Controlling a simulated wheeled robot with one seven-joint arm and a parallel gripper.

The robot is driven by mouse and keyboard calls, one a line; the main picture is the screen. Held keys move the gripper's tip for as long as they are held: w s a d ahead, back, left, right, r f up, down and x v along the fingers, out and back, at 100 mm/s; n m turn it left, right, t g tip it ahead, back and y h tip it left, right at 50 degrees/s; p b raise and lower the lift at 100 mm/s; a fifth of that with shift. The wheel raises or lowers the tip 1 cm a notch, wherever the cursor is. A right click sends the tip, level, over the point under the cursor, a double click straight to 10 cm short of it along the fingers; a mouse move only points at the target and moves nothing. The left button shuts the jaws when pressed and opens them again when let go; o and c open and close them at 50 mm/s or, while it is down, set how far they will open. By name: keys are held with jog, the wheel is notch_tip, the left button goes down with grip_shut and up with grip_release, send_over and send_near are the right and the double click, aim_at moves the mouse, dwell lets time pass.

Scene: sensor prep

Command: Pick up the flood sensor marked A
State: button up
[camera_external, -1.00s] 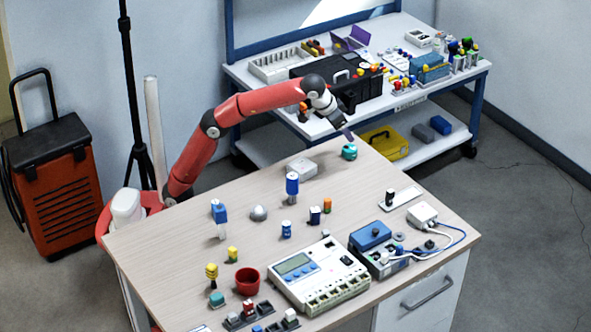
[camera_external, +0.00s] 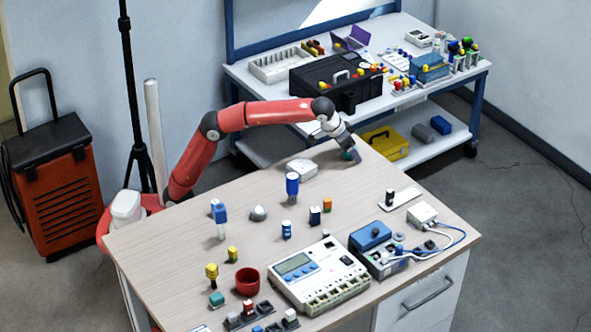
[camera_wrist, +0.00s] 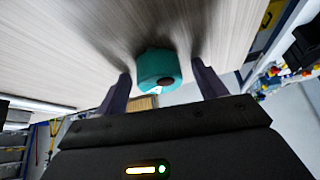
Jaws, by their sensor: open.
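A teal, rounded device (camera_wrist: 157,70) stands on the table between my gripper's two fingers in the wrist view. It has a dark round spot on its side; I cannot read any mark A on it. In the external view the teal device (camera_external: 346,156) is mostly hidden behind my gripper (camera_external: 354,158), at the table's far edge. My gripper also shows in the wrist view (camera_wrist: 158,80), with its fingers apart on either side of the device and a gap on each side. A second teal item (camera_external: 216,299) sits at the table's near left.
A white box (camera_external: 302,168) lies left of my gripper. Blue-topped bottles, a grey dome (camera_external: 258,213), a red cup (camera_external: 247,281) and a large panel device (camera_external: 320,277) stand nearer. A white workbench (camera_external: 455,76) with a black toolbox (camera_external: 335,85) is behind.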

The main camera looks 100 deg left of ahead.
jog(key=c, duration=1.1)
